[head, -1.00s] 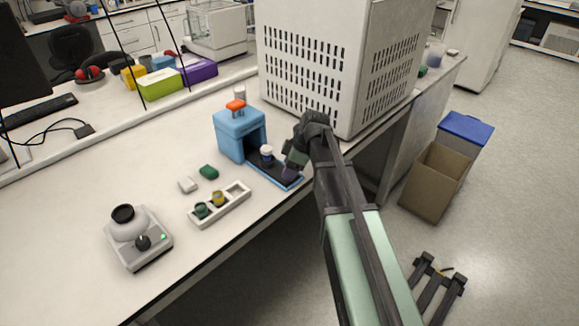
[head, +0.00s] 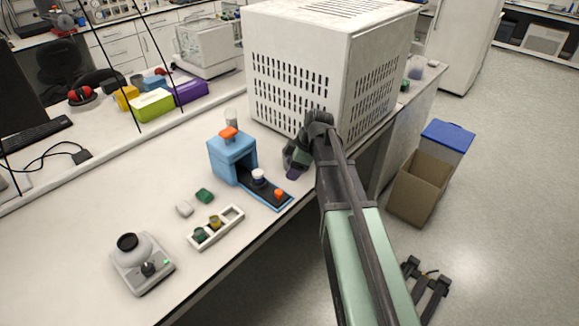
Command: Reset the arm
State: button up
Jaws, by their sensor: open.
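My arm reaches in from the bottom right, and my gripper (head: 294,169) is open near the front edge of the bench, below the vented white cabinet. It is small and dark here, and I see nothing held in it. It is to the right of the blue press-like device (head: 232,156), apart from it. A white-capped vial (head: 258,177) stands on the device's dark base plate. An orange piece (head: 279,194) sits at the front end of that plate.
The white vented cabinet (head: 300,75) stands close behind my gripper. An open cardboard box (head: 419,187) is on the floor at right.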

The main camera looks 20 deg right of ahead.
jog(key=shift+f, duration=0.1)
jog(key=s+a+m+g+h, duration=0.1)
jog(key=s+a+m+h, duration=0.1)
jog(key=s+a+m, duration=0.2)
jog(key=s+a+f+m+h, duration=0.1)
jog(key=s+a+m+h, duration=0.1)
jog(key=s+a+m, duration=0.3)
jog(key=s+m, duration=0.4)
jog(key=s, duration=0.4)
jog(key=shift+s+a+f+g, duration=0.15)
jog(key=shift+s+a+g, duration=0.1)
jog(key=shift+g, duration=0.15)
